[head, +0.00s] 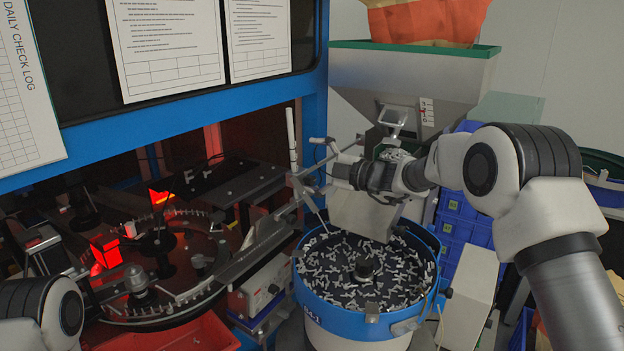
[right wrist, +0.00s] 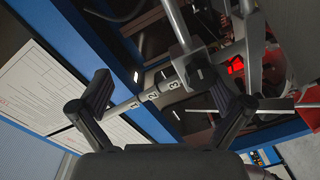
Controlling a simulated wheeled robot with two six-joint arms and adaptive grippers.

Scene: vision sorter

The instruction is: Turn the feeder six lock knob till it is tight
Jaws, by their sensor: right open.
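My right gripper (head: 318,168) is open beside a thin upright post (head: 291,135) at the left edge of the bowl feeder (head: 297,278). In the right wrist view, my right gripper (right wrist: 165,82) has its fingers spread, with a numbered grey rod (right wrist: 150,95) crossing behind the gap. A metal clamp block (right wrist: 186,65) sits on that rod. Nothing is seen held. I cannot tell for sure which part is the lock knob; it may be hidden by the gripper or too small to make out. My left gripper is out of view; only part of my left arm shows.
The bowl holds many small grey parts. A hopper (head: 440,82) stands behind it, and a red-lit round sorting dial (head: 170,318) lies to the left. A blue frame (head: 200,110) with paper sheets stands at the back left. Blue crates (head: 465,232) are at the right.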

